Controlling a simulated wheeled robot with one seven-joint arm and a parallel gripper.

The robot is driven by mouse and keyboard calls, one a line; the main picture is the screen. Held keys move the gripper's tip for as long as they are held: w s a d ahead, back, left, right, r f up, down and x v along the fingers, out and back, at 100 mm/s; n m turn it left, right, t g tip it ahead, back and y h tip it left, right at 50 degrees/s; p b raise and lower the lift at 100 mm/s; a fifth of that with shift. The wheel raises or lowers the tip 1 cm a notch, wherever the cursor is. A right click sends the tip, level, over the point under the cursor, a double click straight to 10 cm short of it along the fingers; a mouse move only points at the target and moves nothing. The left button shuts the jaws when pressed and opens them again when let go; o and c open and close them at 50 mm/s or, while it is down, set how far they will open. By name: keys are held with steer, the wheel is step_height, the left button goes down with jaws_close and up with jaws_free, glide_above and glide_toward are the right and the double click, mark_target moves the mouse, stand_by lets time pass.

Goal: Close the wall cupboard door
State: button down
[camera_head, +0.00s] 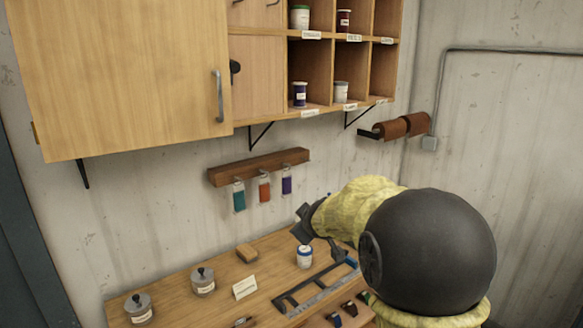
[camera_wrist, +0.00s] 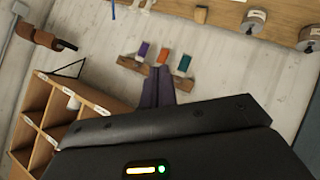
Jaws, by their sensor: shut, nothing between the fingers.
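The wall cupboard door (camera_head: 120,75) is a large plain wooden panel at the upper left of the head view, with a vertical metal handle (camera_head: 219,95) near its right edge. It appears to stand partly open, since a bare wooden section with hooks shows past its handle edge. A hinge (camera_head: 36,132) shows at its lower left. My gripper (camera_head: 303,222) is shut and empty, over the bench, below and to the right of the door and apart from it. Its closed fingers also show in the wrist view (camera_wrist: 158,85), where the door is not seen.
Open cubbies with small jars (camera_head: 300,95) adjoin the door's right side. A wooden rail (camera_head: 258,167) with hanging coloured tags is on the wall below. The workbench (camera_head: 220,290) holds lidded pots, a white jar (camera_head: 305,257) and a dark frame. Brown rolls (camera_head: 402,125) hang at right.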

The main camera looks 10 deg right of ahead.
steer(key=s+f+m+g, duration=0.2)
steer(key=s+f, duration=0.3)
steer(key=s, duration=0.4)
steer(key=s+a+f+m+g, duration=0.1)
steer(key=s+f+m+g, duration=0.2)
steer(key=s+f, duration=0.3)
steer(key=s+a+f+m+g, duration=0.1)
steer(key=s+f, duration=0.5)
steer(key=s, duration=0.8)
steer(key=m+g, duration=0.1)
steer(key=g, duration=0.1)
steer(key=shift+a+f+g+y+b, duration=0.2)
steer(key=shift+g+y+b, duration=0.1)
steer(key=shift+b, duration=0.1)
